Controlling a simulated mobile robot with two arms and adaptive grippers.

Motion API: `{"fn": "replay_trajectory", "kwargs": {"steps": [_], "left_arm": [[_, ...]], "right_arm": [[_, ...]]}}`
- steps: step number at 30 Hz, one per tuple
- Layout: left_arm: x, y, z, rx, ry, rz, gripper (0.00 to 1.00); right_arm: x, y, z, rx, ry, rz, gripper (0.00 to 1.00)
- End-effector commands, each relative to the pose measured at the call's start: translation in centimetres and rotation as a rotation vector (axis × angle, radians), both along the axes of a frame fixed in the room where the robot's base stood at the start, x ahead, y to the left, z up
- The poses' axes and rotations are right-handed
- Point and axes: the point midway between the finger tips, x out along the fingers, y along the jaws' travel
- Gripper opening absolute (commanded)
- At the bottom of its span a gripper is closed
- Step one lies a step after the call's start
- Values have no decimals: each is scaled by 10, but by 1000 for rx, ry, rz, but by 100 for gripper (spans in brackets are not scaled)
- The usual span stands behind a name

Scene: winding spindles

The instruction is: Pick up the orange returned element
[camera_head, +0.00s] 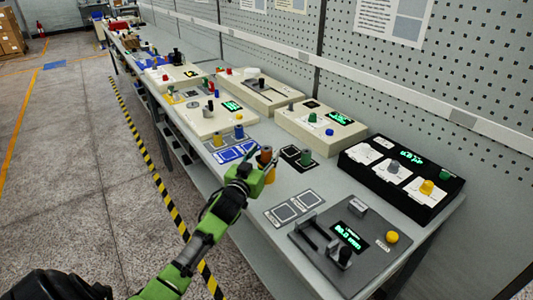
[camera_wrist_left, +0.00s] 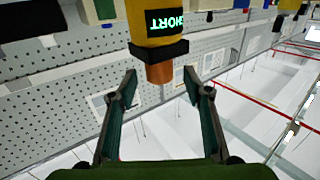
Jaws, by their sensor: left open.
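The orange element shows in the head view as a brownish-orange top (camera_head: 266,154) with a yellow-orange part below it. My left gripper (camera_head: 258,168) is right in front and hides part of it. In the left wrist view the element has a yellow-orange body (camera_wrist_left: 155,22) with a green-lit display reading SHORT, a black collar and a brownish-orange end (camera_wrist_left: 159,73). My left gripper (camera_wrist_left: 160,80) is open, with this end between or just beyond its fingertips. I see no clear contact. My right gripper is not in view.
A green element (camera_head: 304,158) stands on a dark pad just right. A grey panel with a lever (camera_head: 352,245) and a black box (camera_head: 400,172) are nearer and right. Cream boxes (camera_head: 320,125) stand behind. Flat grey pads (camera_head: 293,207) lie on the bench.

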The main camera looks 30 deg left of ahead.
Motion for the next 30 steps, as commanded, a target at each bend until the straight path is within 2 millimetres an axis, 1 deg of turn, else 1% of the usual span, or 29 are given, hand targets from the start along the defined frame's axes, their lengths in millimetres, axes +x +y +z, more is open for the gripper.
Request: {"fn": "replay_trajectory", "kwargs": {"steps": [1,6,15,16,17,18,20,21,30], "left_arm": [[8,2,5,0,0,1,45],[23,4,1,-1,1,0,45],[26,5,0,-1,1,0,45],[26,5,0,-1,1,0,40],[26,5,0,-1,1,0,32],[26,5,0,-1,1,0,22],[26,5,0,-1,1,0,6],[26,5,0,-1,1,0,3],[26,5,1,-1,0,0,3]], "right_arm": [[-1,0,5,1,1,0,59],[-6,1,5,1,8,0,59],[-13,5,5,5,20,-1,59],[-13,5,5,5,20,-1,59],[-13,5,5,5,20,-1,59],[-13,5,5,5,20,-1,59],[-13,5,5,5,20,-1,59],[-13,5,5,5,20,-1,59],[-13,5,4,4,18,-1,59]]}}
